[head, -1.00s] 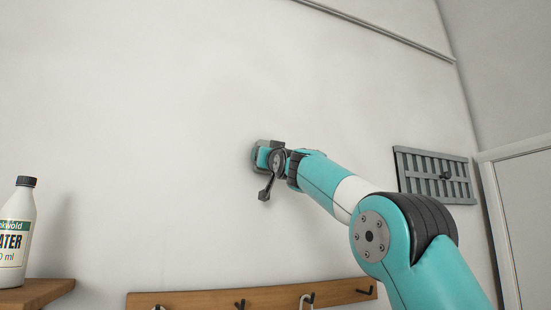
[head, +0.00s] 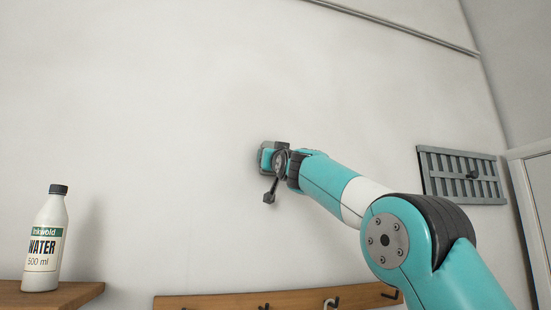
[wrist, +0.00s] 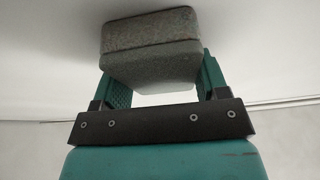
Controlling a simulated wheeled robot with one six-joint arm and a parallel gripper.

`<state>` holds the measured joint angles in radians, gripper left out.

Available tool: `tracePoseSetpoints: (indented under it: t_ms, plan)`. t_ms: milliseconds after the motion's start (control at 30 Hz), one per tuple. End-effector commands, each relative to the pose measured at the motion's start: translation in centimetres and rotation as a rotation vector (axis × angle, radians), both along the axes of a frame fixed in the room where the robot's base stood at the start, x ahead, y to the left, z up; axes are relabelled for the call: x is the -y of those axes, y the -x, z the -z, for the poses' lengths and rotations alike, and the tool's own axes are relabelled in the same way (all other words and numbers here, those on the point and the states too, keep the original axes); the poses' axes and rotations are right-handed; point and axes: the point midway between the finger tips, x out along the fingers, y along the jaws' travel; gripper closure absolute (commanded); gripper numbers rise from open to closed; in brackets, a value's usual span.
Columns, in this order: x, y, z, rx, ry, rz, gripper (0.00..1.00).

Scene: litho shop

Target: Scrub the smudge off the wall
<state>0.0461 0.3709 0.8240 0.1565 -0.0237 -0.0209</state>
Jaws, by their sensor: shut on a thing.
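My gripper (head: 268,158) is at the white wall (head: 180,120), near the middle of the head view. In the wrist view its two teal fingers (wrist: 152,80) are shut on a grey speckled scrubbing block (wrist: 150,42), gripping it from both sides. The block's far face is at the wall and looks pressed against it, though the contact itself is hidden. I cannot make out a distinct smudge; the wall shows only faint grey shading, and the patch behind the block and gripper is hidden.
A water bottle (head: 46,245) stands on a wooden shelf (head: 85,293) at the lower left. A wooden hook rail (head: 230,301) runs along the bottom. A grey slatted vent (head: 460,176) is right of my arm. The wall left of and above the gripper is clear.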

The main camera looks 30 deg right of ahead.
Motion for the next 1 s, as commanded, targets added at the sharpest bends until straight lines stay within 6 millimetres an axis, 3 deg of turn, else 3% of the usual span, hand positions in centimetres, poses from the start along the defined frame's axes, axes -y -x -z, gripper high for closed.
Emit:
tracePoseSetpoints:
  t_ms: [133,600,1000]
  plan:
    - [-0.2,0.6,0.5,-0.004,0.0,-0.002,0.58]
    - [-1.1,5.3,0.4,-0.001,0.0,-0.001,0.58]
    - [-1.2,5.9,0.1,-0.002,0.0,0.0,0.58]
